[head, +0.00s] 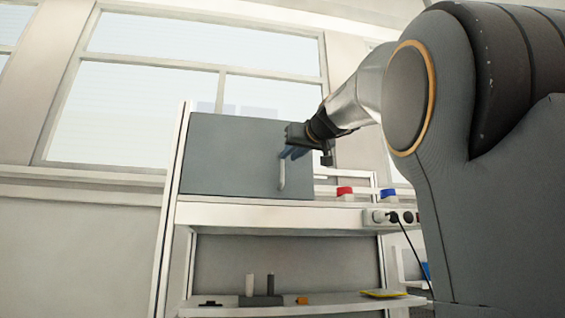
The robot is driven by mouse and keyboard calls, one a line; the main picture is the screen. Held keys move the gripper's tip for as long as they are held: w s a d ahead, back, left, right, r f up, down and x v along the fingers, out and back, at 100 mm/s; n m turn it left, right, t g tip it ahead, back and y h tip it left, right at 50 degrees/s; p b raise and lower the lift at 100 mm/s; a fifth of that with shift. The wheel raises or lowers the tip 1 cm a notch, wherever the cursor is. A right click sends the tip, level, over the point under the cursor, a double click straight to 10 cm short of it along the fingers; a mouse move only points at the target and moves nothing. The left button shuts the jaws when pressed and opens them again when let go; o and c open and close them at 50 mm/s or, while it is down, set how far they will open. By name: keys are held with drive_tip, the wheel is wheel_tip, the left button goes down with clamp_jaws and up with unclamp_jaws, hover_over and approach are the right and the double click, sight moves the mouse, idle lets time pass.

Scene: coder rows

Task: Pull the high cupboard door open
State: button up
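The high cupboard (228,155) is a grey box on the upper shelf, and its flat front door looks closed. A pale vertical handle (282,174) is on the door near its right edge. My gripper (290,154) is at the upper part of the handle, with its bluish fingers overlapping it in the picture. The fingers are small and partly dark, so I cannot tell whether they are closed around the handle or only in front of it. My arm reaches in from the right and hides what is behind it.
The upper shelf (250,216) carries a red item (344,192) and a blue item (388,194) right of the cupboard. A power strip (393,217) with a plugged black cable hangs at the shelf's right end. A lower shelf (330,302) holds small parts. A window (150,60) is behind.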

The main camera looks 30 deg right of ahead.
drive_tip(key=p, duration=0.3)
hover_over(282, 181)
drive_tip(key=shift+w+d, duration=0.2)
drive_tip(key=shift+w, duration=0.1)
drive_tip(key=shift+f, duration=0.1)
clamp_jaws()
